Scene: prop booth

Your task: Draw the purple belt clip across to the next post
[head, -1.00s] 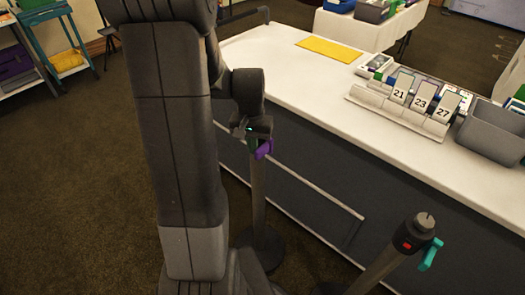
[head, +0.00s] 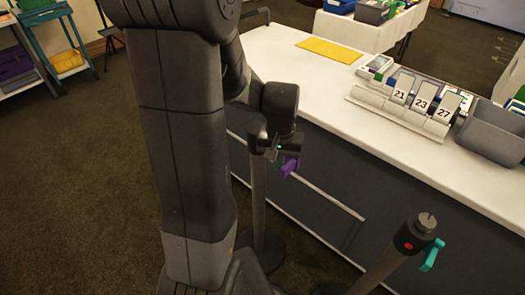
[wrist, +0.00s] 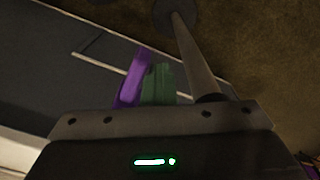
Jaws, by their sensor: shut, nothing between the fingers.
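The purple belt clip (head: 290,166) hangs right beside the fingertips of my gripper (head: 281,159) in the head view, out to the right of the near post (head: 259,200). In the wrist view the purple clip (wrist: 132,78) is slanted just left of the green fingers of my gripper (wrist: 157,82). The fingers are shut with nothing between them; whether the clip touches their side I cannot tell. The other post (head: 412,238), with a dark head and a teal clip (head: 431,254), stands at lower right. No belt strap can be made out.
A long white-topped counter (head: 330,108) with a dark front runs behind the posts. On it are a yellow mat (head: 331,50), a rack of numbered cards (head: 400,104) and a grey bin (head: 492,132). Open floor lies between the two posts.

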